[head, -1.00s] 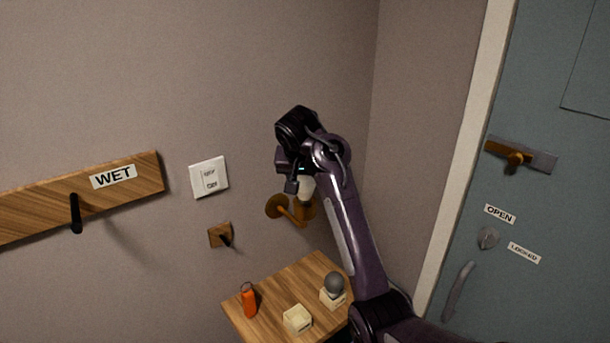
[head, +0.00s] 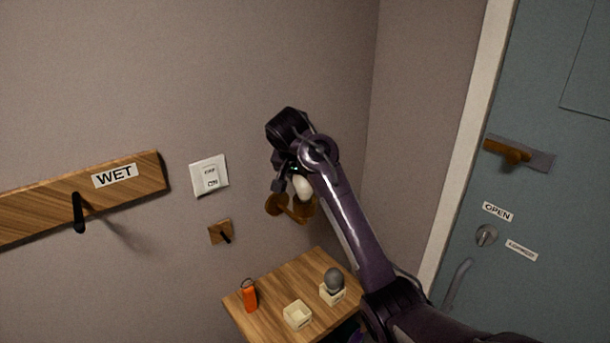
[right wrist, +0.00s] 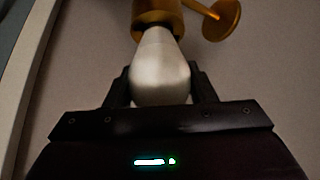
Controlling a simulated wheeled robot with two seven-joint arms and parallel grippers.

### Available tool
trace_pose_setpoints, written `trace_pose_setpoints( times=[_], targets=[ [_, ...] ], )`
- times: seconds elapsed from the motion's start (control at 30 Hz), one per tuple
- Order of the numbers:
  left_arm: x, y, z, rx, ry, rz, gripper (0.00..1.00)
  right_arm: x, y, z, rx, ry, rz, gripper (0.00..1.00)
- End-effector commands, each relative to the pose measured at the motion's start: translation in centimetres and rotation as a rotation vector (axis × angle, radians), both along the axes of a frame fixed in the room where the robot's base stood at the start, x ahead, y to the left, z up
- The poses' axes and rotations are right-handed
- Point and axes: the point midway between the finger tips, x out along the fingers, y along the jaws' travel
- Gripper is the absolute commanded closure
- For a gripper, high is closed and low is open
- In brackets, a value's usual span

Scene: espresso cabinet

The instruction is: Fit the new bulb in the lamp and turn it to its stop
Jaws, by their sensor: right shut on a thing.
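The new bulb (head: 303,187) is white and shows below my right wrist in the head view. My right gripper (right wrist: 161,88) is shut on the bulb, which also shows in the right wrist view (right wrist: 158,62), one finger on each side of its wide part. The bulb's narrow end meets the brass socket of the lamp (right wrist: 158,18); how deep it sits is hidden. The lamp (head: 276,204) is brass, on the wall, partly behind the bulb and gripper in the head view. My left gripper is not in view.
Below the lamp is a wooden table (head: 272,300) with an orange object (head: 249,296), an empty cream tray (head: 297,315) and a grey bulb (head: 335,279) in another tray (head: 332,296). A door (head: 560,200) is right.

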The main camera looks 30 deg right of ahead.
Motion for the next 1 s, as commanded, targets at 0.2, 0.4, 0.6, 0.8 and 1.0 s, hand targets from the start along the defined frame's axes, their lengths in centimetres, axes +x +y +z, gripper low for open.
trace_pose_setpoints(
  times=[0.2,0.4,0.6,0.8,1.0],
  targets=[
    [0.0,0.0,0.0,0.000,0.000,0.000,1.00,0.0,0.0,0.0,0.001,-0.001,-0.011,0.73],
    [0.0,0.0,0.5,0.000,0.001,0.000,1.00,0.0,0.0,0.2,-0.001,0.000,-0.053,0.73],
    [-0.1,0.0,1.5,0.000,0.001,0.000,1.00,-0.1,0.0,0.3,-0.001,0.000,-0.172,0.73],
    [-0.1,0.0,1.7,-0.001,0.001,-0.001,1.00,-0.1,-0.1,0.0,0.000,0.000,-0.221,0.73],
    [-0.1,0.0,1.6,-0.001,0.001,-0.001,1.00,-0.1,0.0,0.0,0.001,-0.001,-0.221,0.73]
  ],
)
